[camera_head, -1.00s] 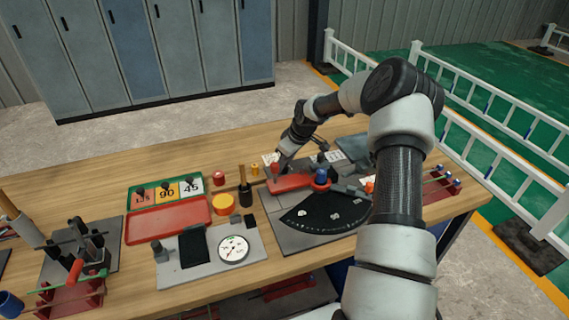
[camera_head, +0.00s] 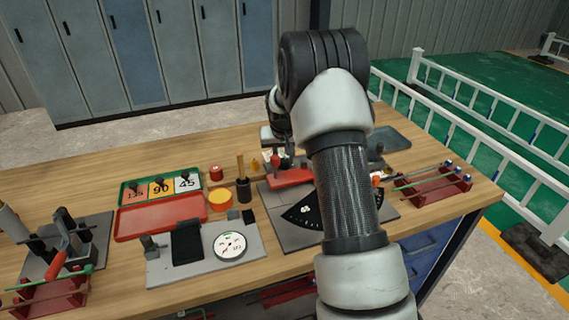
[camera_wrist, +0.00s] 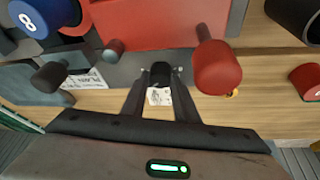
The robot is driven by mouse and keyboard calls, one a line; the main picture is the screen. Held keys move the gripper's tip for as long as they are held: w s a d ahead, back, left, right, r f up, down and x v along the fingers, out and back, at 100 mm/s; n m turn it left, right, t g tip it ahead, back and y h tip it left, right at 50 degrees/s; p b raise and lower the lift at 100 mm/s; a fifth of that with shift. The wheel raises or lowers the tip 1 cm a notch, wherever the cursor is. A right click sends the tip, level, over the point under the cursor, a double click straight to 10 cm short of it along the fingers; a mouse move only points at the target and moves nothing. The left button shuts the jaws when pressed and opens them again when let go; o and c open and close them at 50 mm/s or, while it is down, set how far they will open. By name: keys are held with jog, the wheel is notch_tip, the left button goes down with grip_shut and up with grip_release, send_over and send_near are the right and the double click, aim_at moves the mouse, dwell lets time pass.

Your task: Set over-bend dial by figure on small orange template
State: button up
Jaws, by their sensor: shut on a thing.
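In the wrist view my gripper (camera_wrist: 160,78) has its two fingers closed on a small black knob-like thing (camera_wrist: 160,72), beside a red bar (camera_wrist: 150,22). In the head view my arm hides the fingertips. A white round dial (camera_head: 230,246) lies on a grey plate at the front; its figures are too small to read. An orange plate marked 90 (camera_head: 161,189) sits in the green-edged rack between plates 135 (camera_head: 136,194) and 45 (camera_head: 186,186). A black fan-shaped scale (camera_head: 303,212) is partly behind my arm.
A red tray (camera_head: 160,220) lies before the rack, with an orange disc (camera_head: 219,199) and a black cup (camera_head: 244,191) beside it. A red-handled knob (camera_wrist: 217,68) stands close to my gripper. Red rod stands flank the bench; a white fence (camera_head: 470,110) is behind.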

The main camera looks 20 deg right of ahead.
jog(key=m+h, duration=0.1)
jog(key=m, duration=0.2)
jog(key=shift+w+a+m+g+b, duration=0.1)
jog(key=shift+a+m+g+b, duration=0.05)
jog(key=shift+m+g+b, duration=0.2)
jog(key=m+g+h, duration=0.1)
jog(key=m, duration=0.3)
jog(key=shift+m+g, duration=0.25)
jog(key=o, duration=1.1)
jog(key=shift+c, duration=0.2)
jog(key=p+v, duration=0.1)
jog(key=v, duration=1.6)
jog(key=shift+a+p, duration=0.25)
jog(key=shift+p, duration=0.05)
jog(key=shift+r, duration=0.15)
